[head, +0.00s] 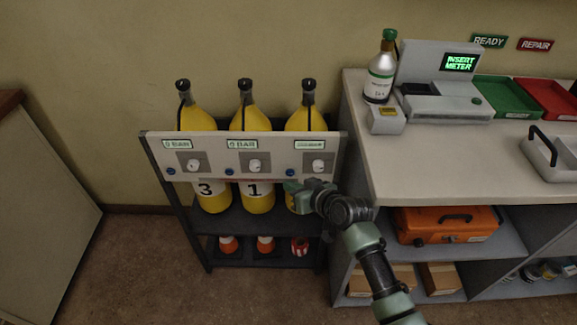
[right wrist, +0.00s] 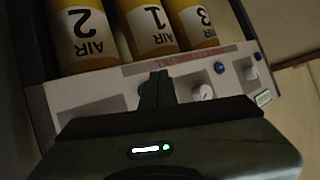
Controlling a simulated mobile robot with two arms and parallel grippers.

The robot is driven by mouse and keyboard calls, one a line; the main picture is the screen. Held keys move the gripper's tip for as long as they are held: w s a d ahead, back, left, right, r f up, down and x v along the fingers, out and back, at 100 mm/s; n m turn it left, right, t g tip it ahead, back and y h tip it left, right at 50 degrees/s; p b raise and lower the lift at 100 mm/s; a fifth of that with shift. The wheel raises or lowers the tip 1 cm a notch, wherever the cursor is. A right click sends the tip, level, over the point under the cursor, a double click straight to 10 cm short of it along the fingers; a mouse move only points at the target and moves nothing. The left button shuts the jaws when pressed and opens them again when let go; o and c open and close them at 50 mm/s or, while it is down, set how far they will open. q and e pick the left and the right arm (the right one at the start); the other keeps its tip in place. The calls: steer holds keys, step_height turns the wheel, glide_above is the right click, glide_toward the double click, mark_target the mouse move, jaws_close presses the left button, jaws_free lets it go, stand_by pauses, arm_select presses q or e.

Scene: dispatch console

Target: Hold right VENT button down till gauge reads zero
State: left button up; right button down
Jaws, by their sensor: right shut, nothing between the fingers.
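The console panel (head: 270,160) has three stations, each with a gauge display, a blue button and a white knob. The left display (head: 177,144) seems to read 0 BAR; the middle one (head: 242,144) seems to read 6 BAR. The right display (head: 310,145) is too blurred to read. My right gripper (head: 290,186) is shut and empty, its tip just below the right blue VENT button (head: 288,172). In the right wrist view this button (right wrist: 142,89) shows partly beside the fingers (right wrist: 157,84). Contact or pressing cannot be told. My left gripper is out of view.
Yellow air cylinders (head: 252,120) stand behind the panel; my right gripper hides part of the right one. At right, a workbench (head: 420,165) holds a silver bottle (head: 380,75), a meter station and trays. An orange case (head: 445,226) lies below.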

mark_target(290, 173)
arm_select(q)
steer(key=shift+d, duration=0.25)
arm_select(e)
steer(key=shift+w+d+r, duration=0.1)
steer(key=shift+w+d, duration=0.05)
steer(key=shift+w, duration=0.25)
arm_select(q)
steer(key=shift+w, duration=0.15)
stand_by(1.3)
arm_select(e)
steer(key=shift+w, duration=0.1)
steer(key=shift+w, duration=0.35)
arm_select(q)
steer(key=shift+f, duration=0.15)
arm_select(e)
steer(key=shift+w, duration=0.4)
stand_by(1.3)
